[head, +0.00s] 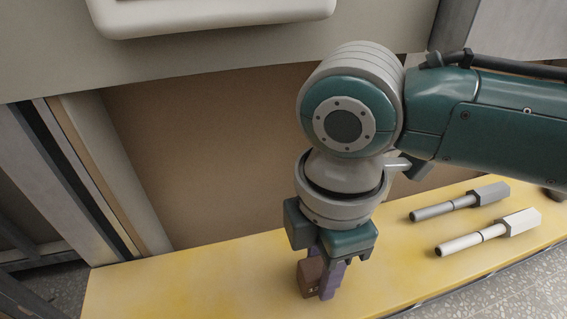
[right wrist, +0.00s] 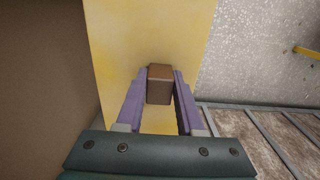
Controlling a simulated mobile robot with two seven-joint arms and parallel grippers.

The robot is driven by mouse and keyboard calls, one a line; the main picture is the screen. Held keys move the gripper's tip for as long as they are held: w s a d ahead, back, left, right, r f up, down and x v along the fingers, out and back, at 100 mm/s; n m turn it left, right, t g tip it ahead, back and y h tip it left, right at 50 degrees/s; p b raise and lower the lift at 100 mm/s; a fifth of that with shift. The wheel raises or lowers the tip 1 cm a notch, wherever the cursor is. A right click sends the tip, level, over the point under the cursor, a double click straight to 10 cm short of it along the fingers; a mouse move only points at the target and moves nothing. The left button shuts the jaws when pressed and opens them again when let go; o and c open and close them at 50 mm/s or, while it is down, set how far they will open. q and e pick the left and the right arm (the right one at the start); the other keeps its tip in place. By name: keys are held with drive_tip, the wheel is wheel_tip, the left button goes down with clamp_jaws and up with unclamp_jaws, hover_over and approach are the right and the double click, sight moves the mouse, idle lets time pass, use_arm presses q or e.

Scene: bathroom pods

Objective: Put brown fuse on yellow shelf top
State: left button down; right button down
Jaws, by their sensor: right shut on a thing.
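The brown fuse (head: 309,277) is a small brown block at the tip of my right gripper (head: 322,281). In the right wrist view the fuse (right wrist: 160,85) sits between the two purple fingers of my right gripper (right wrist: 160,90), which is shut on it. The yellow shelf top (head: 200,278) runs below, and the fuse is over its left part. In the right wrist view the yellow surface (right wrist: 150,30) lies behind the fuse. I cannot tell whether the fuse touches the shelf. My left gripper is not in view.
A grey cylindrical tool (head: 460,202) and a whiter one (head: 488,232) lie on the shelf to the right. A brown panel (head: 200,150) stands behind the shelf. The shelf's left part around the fuse is clear. Speckled floor (head: 500,295) lies past the front edge.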

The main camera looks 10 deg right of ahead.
sight(321, 266)
drive_tip(key=c, duration=0.5)
unclamp_jaws()
drive_tip(key=shift+f, duration=0.1)
drive_tip(key=shift+c, duration=0.2)
wheel_tip(321, 266, up, 12)
drive_tip(key=p, duration=0.3)
drive_tip(key=s+a+f+m+t+y, duration=0.2)
drive_tip(key=s+a+m+y, duration=0.2)
drive_tip(key=s+a+m, duration=0.15)
drive_tip(key=s+d+f+m+t+h, duration=0.1)
drive_tip(key=s+d+f+m+h, duration=0.1)
drive_tip(key=s+d+m, duration=0.5)
drive_tip(key=d+m+h, duration=0.1)
drive_tip(key=d+m, duration=0.3)
drive_tip(key=d, duration=0.3)
drive_tip(key=shift+f+t+h, duration=0.15)
drive_tip(key=shift+t+h, duration=0.15)
drive_tip(key=shift+h, duration=0.1)
drive_tip(key=shift+d, duration=0.1)
wheel_tip(321, 266, up, 48)
drive_tip(key=p, duration=4.8)
drive_tip(key=shift+r+p, duration=0.2)
drive_tip(key=shift+p, duration=0.1)
